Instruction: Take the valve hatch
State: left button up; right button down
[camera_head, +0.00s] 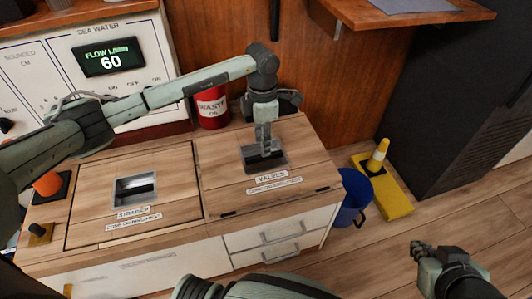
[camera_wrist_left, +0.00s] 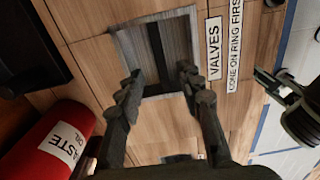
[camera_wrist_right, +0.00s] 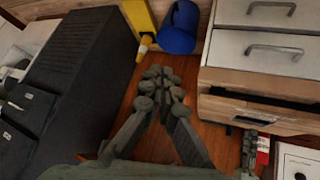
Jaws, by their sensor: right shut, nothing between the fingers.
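The valve hatch (camera_head: 225,172) is a wooden lid at the right of the counter, labelled VALVES, lying flush and closed. Its recessed metal pull (camera_head: 280,163) has a dark bar across it, clearer in the left wrist view (camera_wrist_left: 154,45). My left gripper (camera_head: 262,152) points down over this recess. In the left wrist view its fingers (camera_wrist_left: 160,82) are open, one at either side of the bar, with gaps visible; contact cannot be told. My right gripper (camera_head: 420,250) is shut and empty, away from the counter over the floor; it also shows in the right wrist view (camera_wrist_right: 160,75).
The strainer hatch (camera_head: 90,200) is left of the valve hatch. A wooden shelf (camera_head: 400,14) juts out above.

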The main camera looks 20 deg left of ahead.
aim_at(264, 160)
pick_arm(q)
notch_tip(264, 160, down, 6)
jog(key=shift+d+f, duration=0.1)
jog(key=shift+c, duration=0.6)
grip_shut()
jog(key=shift+w, duration=0.15)
